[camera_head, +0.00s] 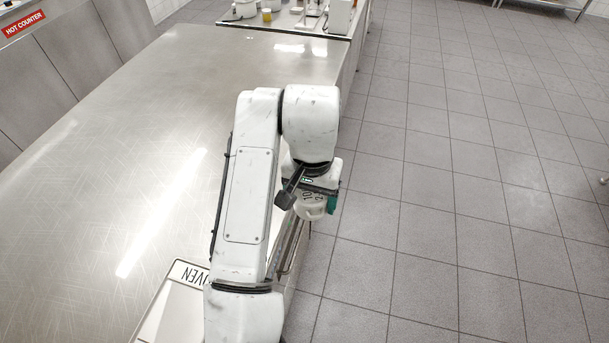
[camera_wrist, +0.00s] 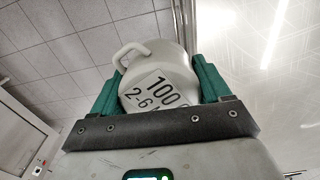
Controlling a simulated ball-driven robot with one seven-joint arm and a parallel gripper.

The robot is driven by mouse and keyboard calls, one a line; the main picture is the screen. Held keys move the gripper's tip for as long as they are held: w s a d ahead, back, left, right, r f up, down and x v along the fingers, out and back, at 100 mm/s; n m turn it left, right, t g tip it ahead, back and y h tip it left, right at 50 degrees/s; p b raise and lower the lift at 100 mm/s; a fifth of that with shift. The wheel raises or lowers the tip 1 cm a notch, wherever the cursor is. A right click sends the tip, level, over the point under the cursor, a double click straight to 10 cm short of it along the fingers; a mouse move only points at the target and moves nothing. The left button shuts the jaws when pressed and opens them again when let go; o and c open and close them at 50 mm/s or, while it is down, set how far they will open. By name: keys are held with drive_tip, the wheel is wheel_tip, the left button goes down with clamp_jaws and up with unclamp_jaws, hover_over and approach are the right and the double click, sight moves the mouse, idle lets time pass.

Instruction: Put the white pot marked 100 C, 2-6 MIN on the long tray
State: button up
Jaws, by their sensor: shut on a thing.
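The white pot (camera_wrist: 160,62) shows large in the wrist view, between the two green fingers of my gripper (camera_wrist: 160,85). Its label reads 100 and 2-6, with the rest cut off by the gripper. A handle stands out on its left side. My gripper is shut on the pot. In the head view the pot (camera_head: 309,207) is partly hidden under my wrist, and my gripper (camera_head: 318,200) is beside the counter's right edge, over or near the floor.
A long steel counter (camera_head: 150,150) fills the left, mostly bare. A second worktop (camera_head: 285,20) with several small items stands at the back. Tiled floor (camera_head: 460,180) lies open on the right. A red HOT COUNTER sign (camera_head: 24,24) is at upper left.

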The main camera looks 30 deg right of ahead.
drive_tip(key=d+f+n, duration=0.4)
drive_tip(key=f, duration=0.4)
drive_tip(key=d+f+n, duration=0.4)
drive_tip(key=f+n, duration=0.1)
drive_tip(key=f, duration=0.4)
drive_tip(key=shift+s+f, duration=0.25)
drive_tip(key=shift+s, duration=0.15)
